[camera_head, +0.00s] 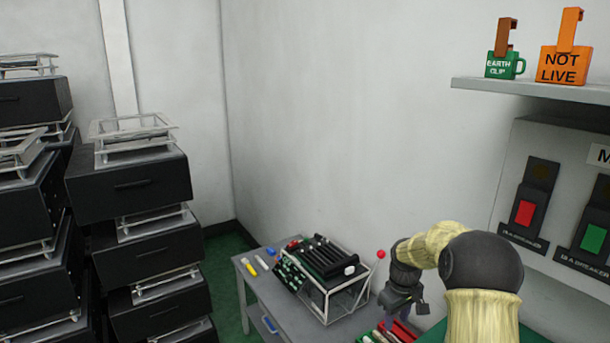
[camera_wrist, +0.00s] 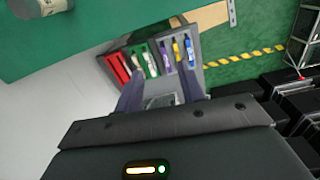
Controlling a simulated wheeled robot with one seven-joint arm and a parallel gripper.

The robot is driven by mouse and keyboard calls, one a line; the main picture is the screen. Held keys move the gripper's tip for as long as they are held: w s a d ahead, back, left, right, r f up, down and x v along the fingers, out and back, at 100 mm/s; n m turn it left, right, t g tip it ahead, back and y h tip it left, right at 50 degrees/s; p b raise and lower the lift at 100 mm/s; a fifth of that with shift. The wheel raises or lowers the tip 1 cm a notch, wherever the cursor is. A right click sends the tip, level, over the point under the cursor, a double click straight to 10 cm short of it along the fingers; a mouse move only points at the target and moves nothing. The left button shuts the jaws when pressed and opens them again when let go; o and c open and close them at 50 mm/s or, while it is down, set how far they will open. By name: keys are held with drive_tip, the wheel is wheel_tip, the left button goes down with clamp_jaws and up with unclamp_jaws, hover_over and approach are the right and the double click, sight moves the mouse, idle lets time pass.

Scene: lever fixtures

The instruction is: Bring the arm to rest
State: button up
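My arm (camera_head: 440,265), in pale yellow sleeves with dark joints, reaches from the bottom right of the head view and bends down. My gripper (camera_head: 402,303) hangs at its end near the right end of the grey table. In the wrist view my gripper (camera_wrist: 161,88) has its two fingers apart with nothing held between them. A grey tray (camera_wrist: 205,42) with red, green, white, purple, yellow and blue items shows beyond the fingertips. The gap between gripper and tray is hard to judge.
The grey table (camera_head: 249,291) holds a rack (camera_head: 330,275) of dark bars and some small coloured items. Black cabinets (camera_head: 128,188) are stacked at left. A wall panel (camera_head: 560,165) with red and green switches stands at right, under a shelf (camera_head: 530,92) with two tags.

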drive_tip(key=s+a+r+m+t, duration=0.1)
drive_tip(key=s+a+r+m, duration=0.15)
drive_tip(key=s, duration=0.65)
drive_tip(key=s+a+r+m, duration=0.1)
drive_tip(key=s+a, duration=0.2)
drive_tip(key=s, duration=0.6)
drive_tip(key=s+a+r+m+t, duration=0.1)
drive_tip(key=s+a+r+m, duration=0.15)
drive_tip(key=s, duration=0.65)
drive_tip(key=s+f+b+x, duration=0.1)
drive_tip(key=s+b+x, duration=0.1)
drive_tip(key=b+x, duration=0.85)
drive_tip(key=w+p+v, duration=0.2)
drive_tip(key=p+v, duration=0.7)
drive_tip(key=w+r+p+v, duration=0.1)
drive_tip(key=w+p+v, duration=0.1)
drive_tip(key=p+v, duration=0.7)
drive_tip(key=shift+a+p, duration=0.25)
drive_tip(key=shift+p, duration=0.25)
drive_tip(key=shift+w, duration=0.1)
